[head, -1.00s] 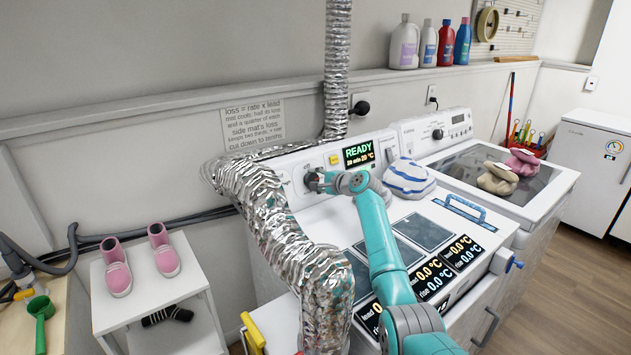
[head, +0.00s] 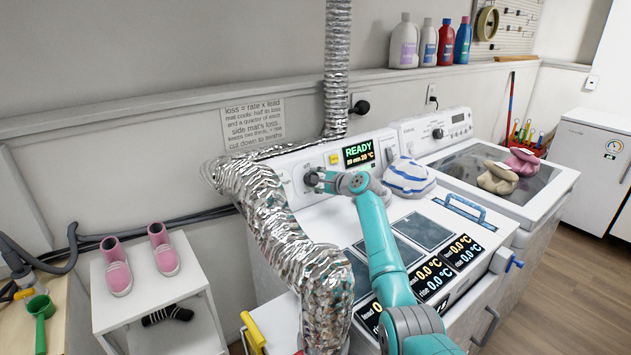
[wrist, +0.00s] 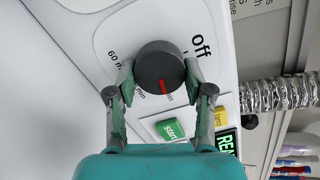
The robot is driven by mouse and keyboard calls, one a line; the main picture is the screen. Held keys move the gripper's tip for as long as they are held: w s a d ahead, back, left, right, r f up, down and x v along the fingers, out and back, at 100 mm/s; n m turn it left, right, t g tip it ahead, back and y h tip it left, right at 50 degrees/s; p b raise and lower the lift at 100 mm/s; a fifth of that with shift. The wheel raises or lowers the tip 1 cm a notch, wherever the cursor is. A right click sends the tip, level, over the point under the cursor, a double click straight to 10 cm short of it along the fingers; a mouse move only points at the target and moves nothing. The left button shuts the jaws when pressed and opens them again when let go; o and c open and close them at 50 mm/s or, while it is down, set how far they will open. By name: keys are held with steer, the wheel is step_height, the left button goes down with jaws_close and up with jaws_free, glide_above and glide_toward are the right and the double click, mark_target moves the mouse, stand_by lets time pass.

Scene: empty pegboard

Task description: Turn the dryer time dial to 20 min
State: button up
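The dryer time dial (wrist: 158,62) is a dark grey round knob on the white dryer panel. Its red mark points toward the lower side in the wrist view, near a "min" label partly hidden. "Off" is printed at upper right and "60 m…" at lower left. My gripper (wrist: 159,78) has one finger on each side of the dial, apparently touching it. In the head view my gripper (head: 319,181) is at the panel and mostly covers the dial. The dryer display (head: 359,154) reads READY, with small minutes text that is hard to read and 20 °C.
A silver foil duct (head: 285,235) runs left of my arm. A striped cloth bundle (head: 408,177) lies right of my gripper on the dryer top.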

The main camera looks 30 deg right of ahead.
steer(key=o, duration=0.3)
steer(key=shift+o, duration=0.2)
steer(key=v, duration=1.2)
stand_by(0.4)
